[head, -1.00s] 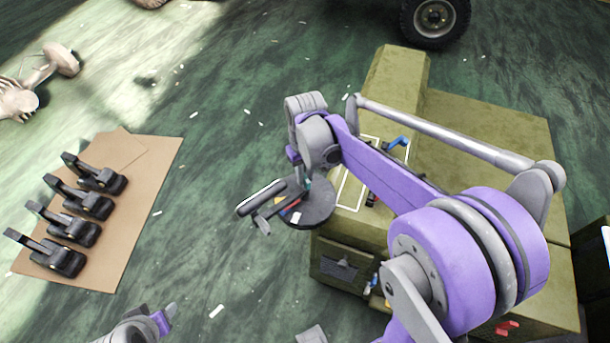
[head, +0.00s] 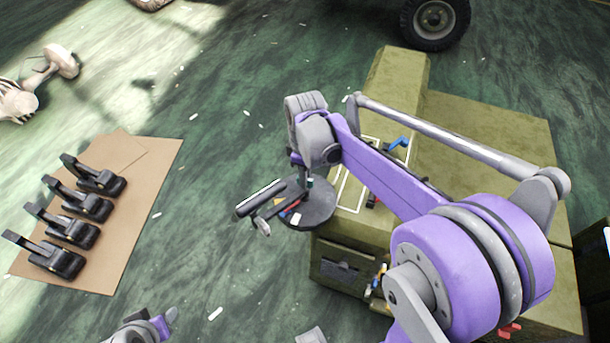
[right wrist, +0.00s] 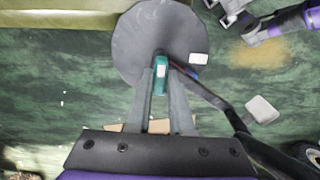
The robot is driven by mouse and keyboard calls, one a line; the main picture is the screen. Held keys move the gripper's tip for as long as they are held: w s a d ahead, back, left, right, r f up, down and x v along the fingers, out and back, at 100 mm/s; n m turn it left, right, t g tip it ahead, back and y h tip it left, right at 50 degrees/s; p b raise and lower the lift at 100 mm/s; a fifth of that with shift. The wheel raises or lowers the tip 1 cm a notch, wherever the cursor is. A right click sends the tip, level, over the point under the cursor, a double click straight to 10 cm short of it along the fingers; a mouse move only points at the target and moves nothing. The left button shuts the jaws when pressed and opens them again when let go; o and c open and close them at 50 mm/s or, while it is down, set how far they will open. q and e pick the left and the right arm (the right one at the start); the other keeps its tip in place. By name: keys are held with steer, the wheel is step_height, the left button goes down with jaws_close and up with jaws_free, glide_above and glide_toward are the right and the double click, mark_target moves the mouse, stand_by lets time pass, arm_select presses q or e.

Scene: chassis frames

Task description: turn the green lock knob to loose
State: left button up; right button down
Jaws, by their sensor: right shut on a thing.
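The green lock knob (right wrist: 160,78) shows in the right wrist view at the lower edge of a round dark grey disc (right wrist: 140,42). My right gripper (right wrist: 162,68) is shut on it, one finger on each side. In the head view the disc (head: 318,212) lies under the right gripper (head: 304,182), and only a sliver of green shows there. The fingers hide the sides of the knob. Part of my left gripper (head: 168,318) shows at the bottom left of the head view, away from the knob; its jaws are unclear.
A dark bar handle (head: 258,199) and a small grey lever (head: 263,228) extend left of the disc. An olive chassis box (head: 480,140) with a blue handle (head: 399,142) stands to the right. Several black clamp-like tools lie on a brown board (head: 130,210) at left. Open floor lies between.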

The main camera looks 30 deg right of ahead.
stand_by(0.3)
steer(key=c, duration=0.8)
jaws_free()
step_height(320, 180, up, 11)
steer(key=shift+p, duration=0.4)
steer(key=shift+f, duration=0.1)
